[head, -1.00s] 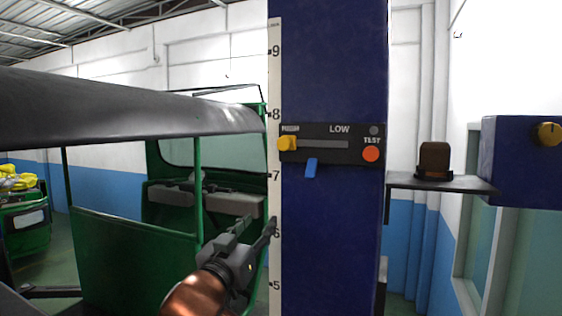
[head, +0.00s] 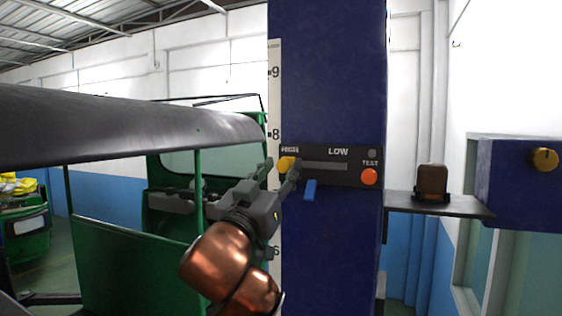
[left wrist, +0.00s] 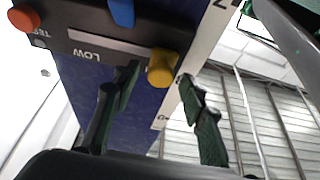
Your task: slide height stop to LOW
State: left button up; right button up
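The yellow height stop knob (head: 288,164) sits at the left end of its slot, by a label that seems to read HIGH, on a black panel (head: 338,178) on the blue column. The word LOW is printed further right above the slot. In the left wrist view the yellow knob (left wrist: 162,68) lies between the finger lines, just ahead of the tips. My left gripper (head: 280,178) is open, its fingers apart on either side of the knob, below and left of it in the head view. I cannot see contact. My right gripper is in neither view.
A shelf (head: 440,208) holds a brown block (head: 431,182). A green rickshaw (head: 130,255) with a dark roof stands at the left.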

pick_arm(q)
jog(key=shift+w, duration=0.2)
jog(key=shift+c, duration=0.2)
grip_shut()
dwell(0.4)
